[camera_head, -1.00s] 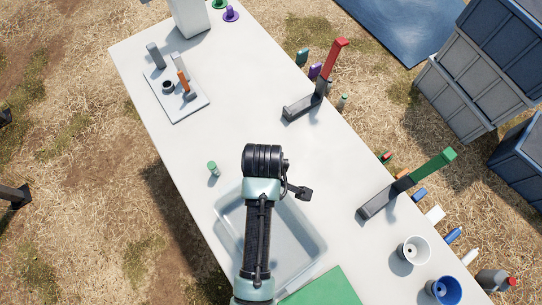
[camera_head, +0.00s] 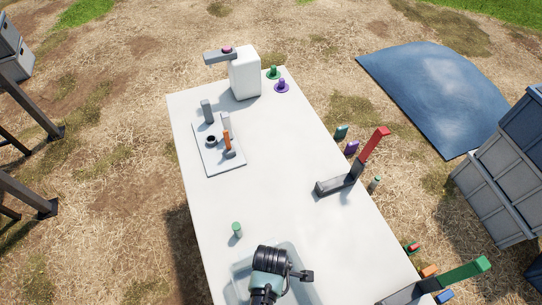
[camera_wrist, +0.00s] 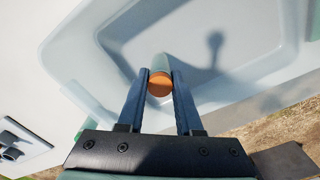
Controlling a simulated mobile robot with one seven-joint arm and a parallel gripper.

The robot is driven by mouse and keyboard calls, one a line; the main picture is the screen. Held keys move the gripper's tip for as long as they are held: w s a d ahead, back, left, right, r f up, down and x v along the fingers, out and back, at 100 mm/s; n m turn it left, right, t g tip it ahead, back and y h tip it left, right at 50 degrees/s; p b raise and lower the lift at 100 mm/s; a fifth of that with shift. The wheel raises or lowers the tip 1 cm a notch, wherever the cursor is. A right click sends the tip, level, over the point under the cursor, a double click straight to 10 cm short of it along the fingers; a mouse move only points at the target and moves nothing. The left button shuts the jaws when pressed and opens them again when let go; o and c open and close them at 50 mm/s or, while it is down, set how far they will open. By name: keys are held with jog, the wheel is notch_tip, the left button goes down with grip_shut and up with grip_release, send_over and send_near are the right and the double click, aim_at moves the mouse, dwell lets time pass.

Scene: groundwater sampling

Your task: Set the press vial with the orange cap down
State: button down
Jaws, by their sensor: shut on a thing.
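In the wrist view, the press vial with the orange cap (camera_wrist: 160,88) sits between the two dark fingers of my gripper (camera_wrist: 160,76). The gripper is shut on it; the orange cap faces the camera and the pale greenish body points away. The vial is over a translucent tray (camera_wrist: 62,58), and a shadow falls on the tray floor. I cannot tell whether the vial touches the tray. In the head view my wrist covers part of the tray (camera_head: 237,272), and the vial and fingertips are hidden there.
A green-capped vial (camera_head: 237,230) stands on the white table (camera_head: 280,140) beside the tray. A board (camera_head: 222,165) with small upright parts lies farther back. A red-handled press (camera_head: 345,183) and a green-handled press (camera_head: 440,286) stand along the right edge. The table's middle is clear.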

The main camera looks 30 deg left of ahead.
jog(key=shift+f, duration=0.55)
jog(key=c, duration=0.6)
grip_release()
notch_tip(320, 180, up, 12)
jog(key=shift+r+p, duration=0.1)
jog(key=shift+p, duration=0.2)
jog(key=shift+w, duration=0.1)
